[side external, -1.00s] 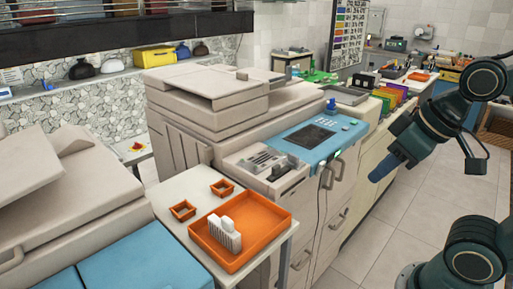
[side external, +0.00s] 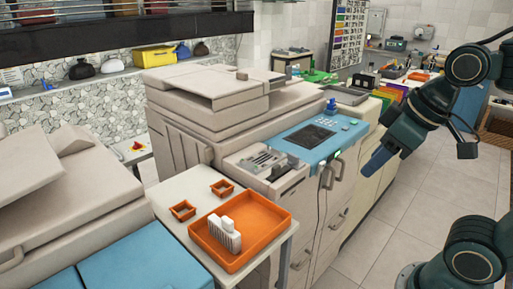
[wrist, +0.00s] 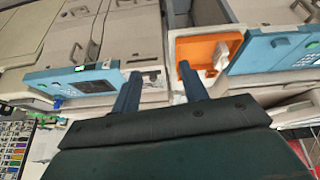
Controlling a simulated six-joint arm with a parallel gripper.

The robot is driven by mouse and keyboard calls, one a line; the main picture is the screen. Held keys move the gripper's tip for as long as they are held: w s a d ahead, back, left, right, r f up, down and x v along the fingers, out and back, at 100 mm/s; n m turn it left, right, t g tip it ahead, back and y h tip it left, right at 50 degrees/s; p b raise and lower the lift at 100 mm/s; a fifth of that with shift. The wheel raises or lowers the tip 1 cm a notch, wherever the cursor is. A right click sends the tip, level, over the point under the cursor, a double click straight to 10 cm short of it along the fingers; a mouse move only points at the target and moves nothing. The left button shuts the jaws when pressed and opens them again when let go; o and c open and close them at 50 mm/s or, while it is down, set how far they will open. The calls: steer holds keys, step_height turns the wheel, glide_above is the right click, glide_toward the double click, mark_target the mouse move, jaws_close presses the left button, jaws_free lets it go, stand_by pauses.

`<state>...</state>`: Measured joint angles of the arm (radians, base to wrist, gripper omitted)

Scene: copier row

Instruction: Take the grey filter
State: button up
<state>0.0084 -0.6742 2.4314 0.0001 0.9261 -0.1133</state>
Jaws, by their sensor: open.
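The open bay (side external: 262,163) in the front of the copier holds a few slim grey and dark parts; a grey piece (side external: 279,170) near its right side may be the filter, but it is too small to be sure. A white ribbed block (side external: 226,236) stands in the orange tray (side external: 205,257). My gripper (side external: 372,170), with blue fingers, is in the air to the right of the copier, apart from everything. In the wrist view my gripper (wrist: 159,70) is open and empty, with the orange tray (wrist: 192,50) beyond its right finger.
Two small orange trays (side external: 222,188) lie on the white side table (side external: 165,190). The floor (side external: 400,222) in front of the copiers is clear.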

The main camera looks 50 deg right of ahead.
steer(key=w+d+r+n+g, duration=0.1)
steer(key=w+r+n, duration=0.2)
steer(key=w+n, duration=0.35)
steer(key=n+g, duration=0.4)
steer(key=n, duration=0.6)
glide_above(279, 165)
step_height(279, 165, down, 6)
steer(key=r, duration=0.1)
steer(key=shift+w+d+f, duration=0.15)
steer(key=shift+w+f, duration=0.05)
steer(key=shift+f, duration=0.25)
steer(key=shift+f, duration=4.3)
steer(key=shift+f, duration=0.1)
steer(key=shift+f, duration=2.5)
